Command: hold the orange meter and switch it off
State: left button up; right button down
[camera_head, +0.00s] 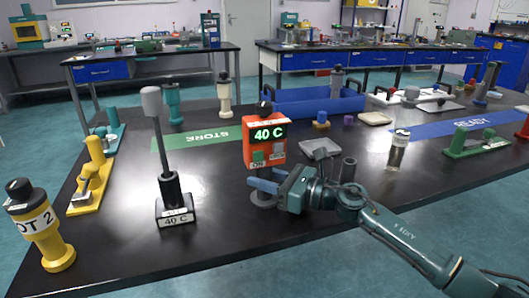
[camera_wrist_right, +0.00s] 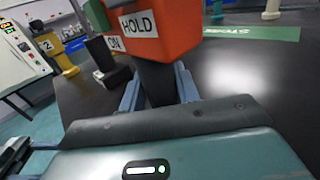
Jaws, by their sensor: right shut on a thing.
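The orange meter (camera_head: 250,152) stands upright near the middle of the black table, its display (camera_head: 269,133) lit with "40 C". A green switch (camera_head: 258,155) with an "ON" label is on its front. In the right wrist view the meter's orange body (camera_wrist_right: 175,28) shows a "HOLD" label, with the "ON" label beside it. My right gripper (camera_head: 264,186) is shut on the meter's dark stem (camera_wrist_right: 157,82), below the orange body, with blue fingers on both sides of it.
A grey tray (camera_head: 320,149) and dark cylinder (camera_head: 348,170) are close on the right. A blue bin (camera_head: 310,104) lies behind. The front middle of the table (camera_head: 225,240) is clear.

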aim_at(258, 156)
pick_arm(q)
jog(key=shift+c, duration=0.6)
grip_shut()
dwell(0.7)
jog(key=shift+r, duration=0.1)
dwell(0.9)
jog(key=w+d+r+m+t+h, duration=0.1)
jog(key=w+d+r+m+t, duration=0.3)
jog(key=r+m, duration=0.3)
jog(key=w+d+r+m+t+h, duration=0.1)
jog(key=w+d+r+m, duration=0.45)
jog(key=r+m, duration=0.2)
jog(key=w+d+r+m+t+h, duration=0.2)
jog(key=w+d+r+m+t, duration=0.15)
jog(key=d+r+m, duration=0.35)
jog(key=w+a, duration=0.3)
jog(key=w, duration=0.5)
jog(key=shift+w+a+m+g, duration=0.25)
jog(key=shift+w+m+g, duration=0.05)
jog(key=shift+m+g, duration=0.05)
dwell(0.7)
